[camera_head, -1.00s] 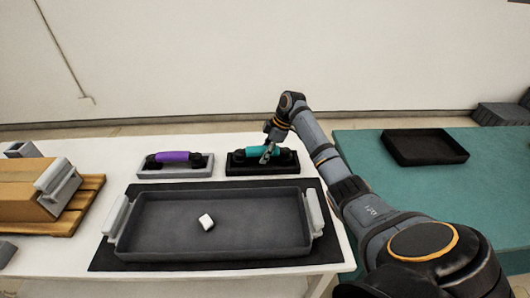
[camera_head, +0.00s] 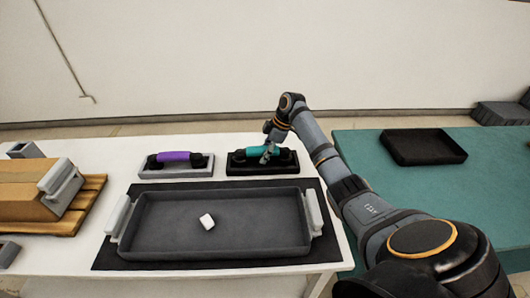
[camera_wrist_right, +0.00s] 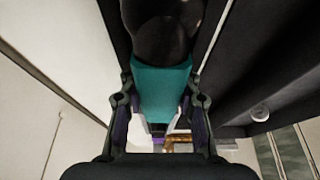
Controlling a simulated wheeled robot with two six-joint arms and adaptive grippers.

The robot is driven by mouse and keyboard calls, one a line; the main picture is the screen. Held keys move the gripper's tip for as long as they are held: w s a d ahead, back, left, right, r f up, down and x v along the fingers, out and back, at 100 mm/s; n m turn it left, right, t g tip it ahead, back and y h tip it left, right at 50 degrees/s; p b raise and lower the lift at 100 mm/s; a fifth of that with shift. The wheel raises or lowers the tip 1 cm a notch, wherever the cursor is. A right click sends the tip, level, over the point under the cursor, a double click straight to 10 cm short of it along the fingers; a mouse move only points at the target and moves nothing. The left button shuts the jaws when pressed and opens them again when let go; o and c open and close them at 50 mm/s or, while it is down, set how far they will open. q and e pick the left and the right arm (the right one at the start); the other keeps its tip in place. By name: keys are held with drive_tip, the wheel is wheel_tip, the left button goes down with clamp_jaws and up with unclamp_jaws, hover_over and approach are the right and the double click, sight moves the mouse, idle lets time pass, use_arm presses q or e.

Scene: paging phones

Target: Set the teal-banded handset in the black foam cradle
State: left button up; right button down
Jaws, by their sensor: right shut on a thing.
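The teal-banded handset (camera_head: 255,153), with dark ends, lies lengthwise over the black foam cradle (camera_head: 262,169) at the back of the white table. My right gripper (camera_head: 268,154) is shut on its teal band, reaching from the right. The right wrist view shows the teal band (camera_wrist_right: 162,92) between the two fingers (camera_wrist_right: 160,108), with one dark rounded end beyond. I cannot tell whether the handset rests fully in the cradle or sits slightly above it. My left gripper is not in view.
A purple-banded handset (camera_head: 174,156) lies in a grey cradle (camera_head: 176,173) to the left. A black tray (camera_head: 424,147) is on the teal table at right.

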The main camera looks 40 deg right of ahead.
drive_tip(key=shift+f, duration=0.6)
idle(0.3)
drive_tip(key=c, duration=1.2)
unclamp_jaws()
drive_tip(key=p+v, duration=0.5)
drive_tip(key=v, duration=0.1)
drive_tip(key=shift+r+p, duration=0.2)
drive_tip(key=shift+p, duration=0.15)
drive_tip(key=p+v, duration=0.4)
drive_tip(key=shift+s+d+r, duration=0.1)
drive_tip(key=shift+d+r, duration=0.1)
drive_tip(key=shift+r, duration=0.15)
